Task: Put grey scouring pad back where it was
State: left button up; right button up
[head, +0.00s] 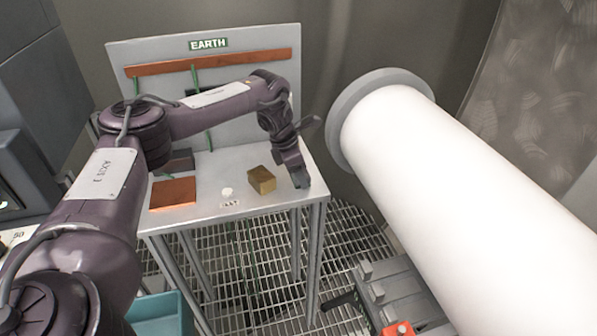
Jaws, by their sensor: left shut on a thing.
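My left gripper (297,174) reaches over the right end of the grey bench (210,208), pointing down near its right front edge. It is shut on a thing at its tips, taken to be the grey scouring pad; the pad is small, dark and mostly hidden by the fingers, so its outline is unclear. I cannot tell whether it touches the bench top. A brass block (262,180) sits just left of the gripper, apart from it. My right gripper is not in view.
A copper plate (173,193), a dark block (180,161) and a small white knob (227,192) are on the bench. A backboard with an EARTH sign (208,44) stands behind. A big white cylinder (460,170) is at right. A teal bin (160,314) is below left.

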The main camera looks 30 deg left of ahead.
pick_arm(q)
jog(key=shift+f, duration=0.15)
jog(key=o, duration=1)
jog(key=shift+c, duration=0.2)
jog(key=shift+r, duration=0.4)
jog(key=v, duration=1.1)
jog(key=shift+r, duration=0.3)
jog(key=shift+s+a, duration=0.1)
